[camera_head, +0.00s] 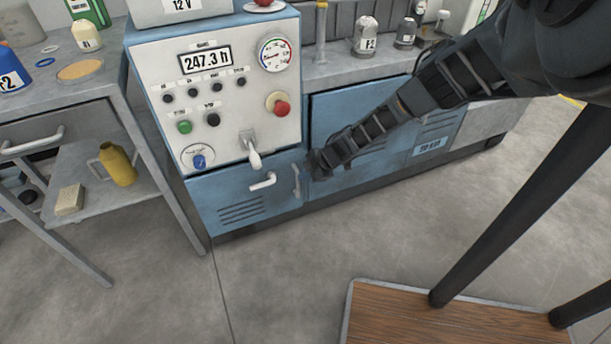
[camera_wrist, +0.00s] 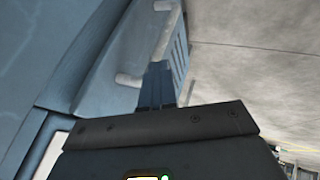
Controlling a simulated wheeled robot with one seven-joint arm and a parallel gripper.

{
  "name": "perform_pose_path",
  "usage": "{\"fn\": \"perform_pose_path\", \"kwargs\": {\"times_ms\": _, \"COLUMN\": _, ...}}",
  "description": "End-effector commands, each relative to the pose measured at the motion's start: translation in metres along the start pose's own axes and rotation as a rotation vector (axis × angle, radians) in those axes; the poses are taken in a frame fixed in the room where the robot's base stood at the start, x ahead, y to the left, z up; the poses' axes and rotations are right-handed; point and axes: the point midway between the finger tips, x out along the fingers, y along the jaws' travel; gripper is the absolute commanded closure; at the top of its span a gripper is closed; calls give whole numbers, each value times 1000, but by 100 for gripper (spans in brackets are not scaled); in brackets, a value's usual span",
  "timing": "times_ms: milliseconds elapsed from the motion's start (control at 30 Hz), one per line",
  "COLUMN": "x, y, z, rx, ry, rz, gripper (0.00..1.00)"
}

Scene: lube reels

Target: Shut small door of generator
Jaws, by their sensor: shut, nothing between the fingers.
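The generator is a blue cabinet with a pale control panel (camera_head: 215,95) on top. Its small door (camera_head: 238,203), low under the panel, has vent slots and a white handle (camera_head: 263,181); it looks about flush with the front, though I cannot tell if it is fully shut. A second, upright handle (camera_head: 296,180) sits at its right, by the corner. My gripper (camera_head: 314,164) is shut and empty just right of that handle. In the wrist view its fingers (camera_wrist: 157,84) are beside a grey handle post (camera_wrist: 128,80) on a blue panel; contact is unclear.
A wider blue door (camera_head: 350,120) stands right of my gripper, partly hidden by my arm. A metal table (camera_head: 95,110) with a yellow jug (camera_head: 118,164) below is at left. Bottles (camera_head: 366,36) stand on the back counter.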

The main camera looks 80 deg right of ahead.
Motion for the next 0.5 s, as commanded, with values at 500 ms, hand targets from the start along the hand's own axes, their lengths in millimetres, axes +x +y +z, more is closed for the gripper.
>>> {"fn": "perform_pose_path", "kwargs": {"times_ms": 500, "x": -61, "y": -24, "z": 6, "rx": 3, "ry": -5, "rz": 8, "gripper": 100}}
